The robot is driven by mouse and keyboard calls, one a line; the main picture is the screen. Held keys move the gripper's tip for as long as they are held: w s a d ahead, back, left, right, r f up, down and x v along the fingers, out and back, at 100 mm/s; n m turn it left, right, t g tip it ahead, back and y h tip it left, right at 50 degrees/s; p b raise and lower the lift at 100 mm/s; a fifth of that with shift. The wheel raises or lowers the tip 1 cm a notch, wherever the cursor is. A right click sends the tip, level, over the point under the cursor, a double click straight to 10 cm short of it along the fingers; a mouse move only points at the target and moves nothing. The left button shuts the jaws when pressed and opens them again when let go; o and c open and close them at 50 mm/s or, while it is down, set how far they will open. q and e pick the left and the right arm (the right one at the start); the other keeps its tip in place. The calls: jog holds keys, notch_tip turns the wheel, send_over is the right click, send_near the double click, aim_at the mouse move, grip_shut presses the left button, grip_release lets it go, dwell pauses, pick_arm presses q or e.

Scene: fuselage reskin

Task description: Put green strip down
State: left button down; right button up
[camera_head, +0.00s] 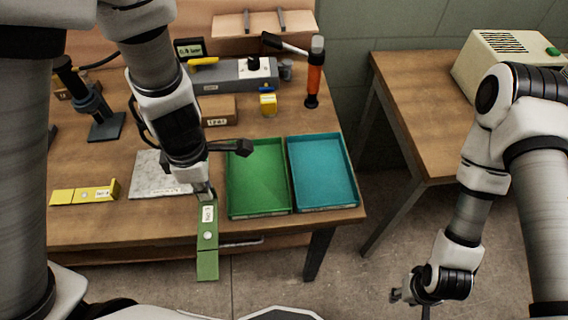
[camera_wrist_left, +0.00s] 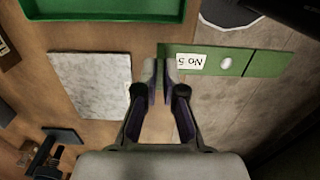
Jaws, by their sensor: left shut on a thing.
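My left gripper (camera_head: 204,192) is shut on one end of the green strip (camera_head: 207,262), which has a white label and a pale round spot. The strip reaches out past the table's front edge, over the floor. In the left wrist view the fingertips (camera_wrist_left: 163,72) pinch the end beside the "No 5" label of the strip (camera_wrist_left: 265,63). The green tray (camera_head: 258,190) stands empty just right of the gripper; its rim also shows in the left wrist view (camera_wrist_left: 100,19). My right gripper (camera_head: 408,296) hangs low at the right, over the floor; its fingers are unclear.
A teal tray (camera_head: 323,175) adjoins the green one. A marble slab (camera_head: 150,177) and a yellow strip (camera_head: 84,194) lie to the left. A box (camera_head: 217,110), a yellow block (camera_head: 268,105) and an orange-handled tool (camera_head: 314,75) stand behind. A second table (camera_head: 425,105) is at the right.

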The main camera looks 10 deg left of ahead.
pick_arm(q)
jog(key=w+d+p, duration=0.1)
jog(key=w+p, duration=0.1)
jog(key=w, duration=0.3)
jog(key=w+p, duration=0.2)
jog(key=w, duration=0.4)
jog(key=w+d+f+p, duration=0.1)
jog(key=w+p, duration=0.1)
jog(key=w, duration=0.3)
jog(key=shift+w+d, duration=0.25)
jog(key=shift+d, duration=0.1)
jog(key=shift+w+f, duration=0.1)
jog(key=shift+f, duration=0.25)
notch_tip(320, 180, down, 3)
jog(key=shift+r+p, duration=0.2)
jog(key=shift+p, duration=0.6)
jog(key=shift+w+f, duration=0.1)
jog(key=shift+f, duration=0.3)
jog(key=c, duration=1.3)
grip_release()
pick_arm(e)
notch_tip(320, 180, up, 7)
jog(key=shift+f, duration=0.15)
jog(key=shift+d, duration=0.1)
